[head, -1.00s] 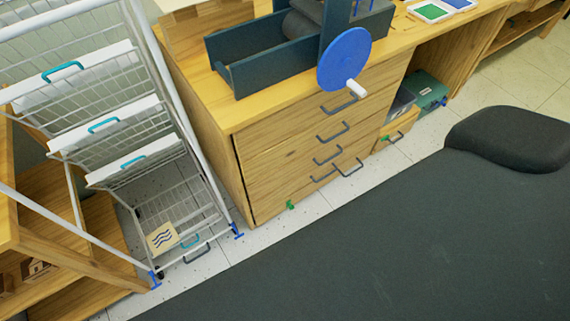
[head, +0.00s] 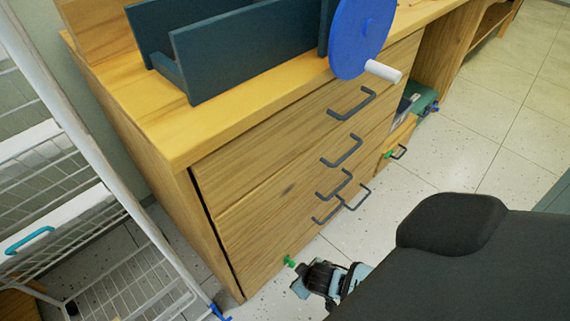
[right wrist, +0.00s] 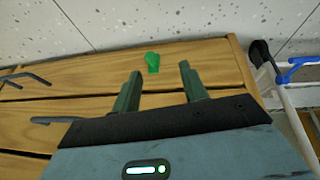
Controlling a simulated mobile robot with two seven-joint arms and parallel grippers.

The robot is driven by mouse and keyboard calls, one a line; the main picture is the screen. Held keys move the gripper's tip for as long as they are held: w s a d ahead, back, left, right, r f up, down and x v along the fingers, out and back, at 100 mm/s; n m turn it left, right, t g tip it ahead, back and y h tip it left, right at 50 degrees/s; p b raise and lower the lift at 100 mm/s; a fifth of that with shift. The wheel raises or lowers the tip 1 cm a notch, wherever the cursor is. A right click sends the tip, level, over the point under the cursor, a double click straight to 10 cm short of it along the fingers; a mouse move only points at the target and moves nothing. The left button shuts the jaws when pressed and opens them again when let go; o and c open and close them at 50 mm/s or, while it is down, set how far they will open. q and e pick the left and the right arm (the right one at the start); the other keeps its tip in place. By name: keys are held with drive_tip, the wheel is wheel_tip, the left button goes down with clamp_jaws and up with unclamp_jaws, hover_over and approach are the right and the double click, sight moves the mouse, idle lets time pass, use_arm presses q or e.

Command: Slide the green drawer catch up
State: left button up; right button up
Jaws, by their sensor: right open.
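The green drawer catch (head: 290,262) is a small knob low on the front of the wooden drawer cabinet (head: 270,195), near its bottom left corner. In the right wrist view the catch (right wrist: 152,62) stands just ahead of and between the two fingers. My right gripper (head: 303,281) is open and empty, close to the catch, with its fingers (right wrist: 159,72) apart on either side of the line to it. I cannot tell whether either finger touches it. My left gripper is not in view.
Several dark drawer handles (head: 342,150) stick out from the cabinet front. A white wire rack (head: 115,280) with blue feet stands to the left. A blue wheel with a white handle (head: 382,71) overhangs the cabinet top. Speckled floor (head: 470,130) is open at the right.

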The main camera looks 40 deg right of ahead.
sight(293, 264)
drive_tip(key=shift+h, duration=0.3)
drive_tip(key=w+d+f+b, duration=0.1)
drive_tip(key=w+f+b, duration=0.1)
drive_tip(key=f, duration=0.1)
drive_tip(key=w+d+f+b, duration=0.1)
drive_tip(key=w+f+b, duration=0.3)
drive_tip(key=f, duration=0.1)
drive_tip(key=shift+w+d+f, duration=0.35)
drive_tip(key=shift+d, duration=0.05)
drive_tip(key=shift+w+f+b, duration=0.25)
drive_tip(key=shift+f+b, duration=0.05)
drive_tip(key=shift+f, duration=0.15)
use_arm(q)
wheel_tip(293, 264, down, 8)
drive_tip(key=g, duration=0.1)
use_arm(e)
drive_tip(key=c, duration=0.7)
clamp_jaws()
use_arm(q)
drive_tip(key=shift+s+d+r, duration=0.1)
